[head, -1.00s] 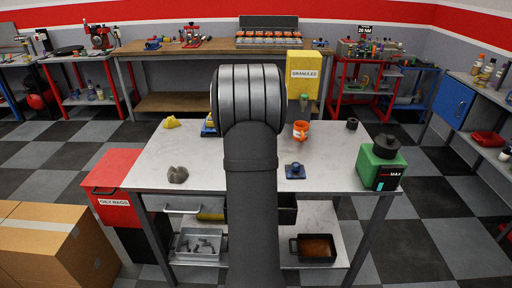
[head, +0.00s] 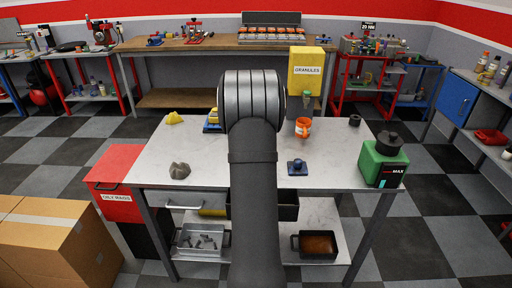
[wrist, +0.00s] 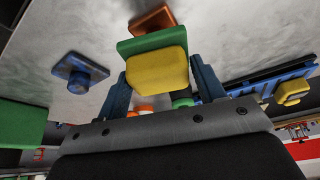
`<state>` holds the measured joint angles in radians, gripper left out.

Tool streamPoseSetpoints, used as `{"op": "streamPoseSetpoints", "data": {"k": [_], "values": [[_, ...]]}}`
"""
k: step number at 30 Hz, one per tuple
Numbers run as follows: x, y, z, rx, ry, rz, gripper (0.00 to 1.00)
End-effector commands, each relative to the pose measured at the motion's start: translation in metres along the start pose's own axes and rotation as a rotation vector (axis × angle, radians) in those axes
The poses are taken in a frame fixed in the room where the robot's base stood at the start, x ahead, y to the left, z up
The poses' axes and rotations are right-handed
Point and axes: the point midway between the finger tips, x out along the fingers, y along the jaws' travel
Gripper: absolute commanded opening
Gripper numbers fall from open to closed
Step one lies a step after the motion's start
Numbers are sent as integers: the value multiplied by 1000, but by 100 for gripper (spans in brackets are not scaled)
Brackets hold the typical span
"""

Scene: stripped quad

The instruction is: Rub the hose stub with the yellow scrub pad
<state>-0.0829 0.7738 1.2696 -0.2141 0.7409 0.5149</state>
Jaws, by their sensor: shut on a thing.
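My gripper (wrist: 160,85) is shut on the yellow scrub pad (wrist: 157,72), a yellow block with a green layer on its far side. The blue fingers stand to either side of it. An orange-brown block (wrist: 153,18) shows just beyond the green layer; I cannot tell whether it touches the pad. In the head view my arm hides the gripper and pad. A short, hollow black cylinder (head: 354,120) at the back right of the table looks like the hose stub. I cannot make it out in the wrist view.
A blue rack (wrist: 265,82) with yellow pieces shows in the wrist view. The table's front middle is mostly clear.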

Motion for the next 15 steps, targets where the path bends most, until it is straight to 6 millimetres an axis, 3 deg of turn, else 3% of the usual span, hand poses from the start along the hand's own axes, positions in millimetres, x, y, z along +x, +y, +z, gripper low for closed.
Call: {"op": "streamPoseSetpoints", "data": {"k": [9, 15], "values": [[13, -9, -25, 0, -1, 0, 38], [5, -3, -8, 0, -2, 1, 38]]}}
